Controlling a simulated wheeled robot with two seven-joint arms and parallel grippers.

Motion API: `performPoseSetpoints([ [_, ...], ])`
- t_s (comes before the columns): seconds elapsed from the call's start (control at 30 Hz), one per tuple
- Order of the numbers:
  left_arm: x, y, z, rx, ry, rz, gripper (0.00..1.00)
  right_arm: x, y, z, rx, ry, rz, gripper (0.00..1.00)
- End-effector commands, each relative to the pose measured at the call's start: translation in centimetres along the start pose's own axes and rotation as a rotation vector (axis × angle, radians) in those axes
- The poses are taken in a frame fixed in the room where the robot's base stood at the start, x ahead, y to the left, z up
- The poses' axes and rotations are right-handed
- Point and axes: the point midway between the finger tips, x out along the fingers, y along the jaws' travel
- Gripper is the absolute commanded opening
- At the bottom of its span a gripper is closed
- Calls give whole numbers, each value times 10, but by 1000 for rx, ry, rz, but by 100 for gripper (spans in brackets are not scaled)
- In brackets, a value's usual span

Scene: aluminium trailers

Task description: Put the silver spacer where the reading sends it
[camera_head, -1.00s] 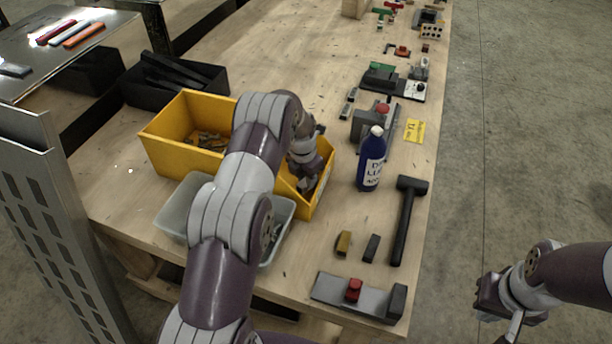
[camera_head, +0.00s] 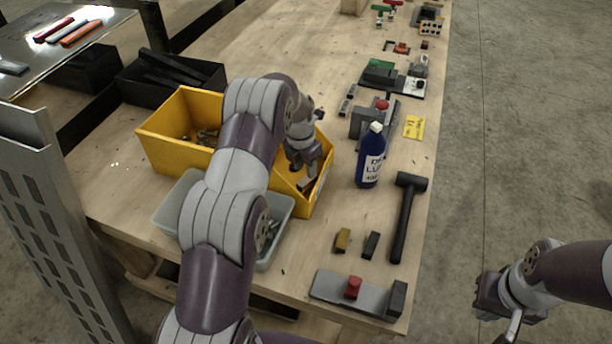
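My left gripper (camera_head: 308,183) points down over the right-hand end of the yellow bin (camera_head: 168,152). Its fingertips are small and partly merge with the bin, so I cannot tell whether they hold anything. I cannot make out a silver spacer for certain. Small metal parts lie in the yellow bin and in the grey tray (camera_head: 283,207), partly hidden by my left arm. A grey device with a red button (camera_head: 382,104) stands behind the blue bottle, beside a yellow note (camera_head: 413,127) too small to read. My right gripper (camera_head: 500,312) hangs off the table's right side.
A blue bottle (camera_head: 371,160), a black mallet (camera_head: 406,215), a brass block (camera_head: 343,240) and a dark block (camera_head: 371,245) stand or lie right of the bin. A grey plate with a red knob (camera_head: 353,288) sits at the front edge. Black bins stand at the left.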

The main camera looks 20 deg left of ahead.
Motion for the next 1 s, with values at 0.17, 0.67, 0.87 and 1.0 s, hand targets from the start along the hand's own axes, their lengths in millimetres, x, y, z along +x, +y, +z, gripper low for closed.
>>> performPoseSetpoints([
  [0.17,-39,0,0,0,-3,2,36,13,0,2,0,0,0,0],
  [0.67,-108,-77,-65,1101,16,11,36,17,0,2,0,0,0,0],
  [0.87,-122,-146,-160,2235,37,9,36,17,0,2,0,0,0,0],
  [1.0,-122,-169,-203,2689,46,4,36,17,0,2,0,0,0,0],
])
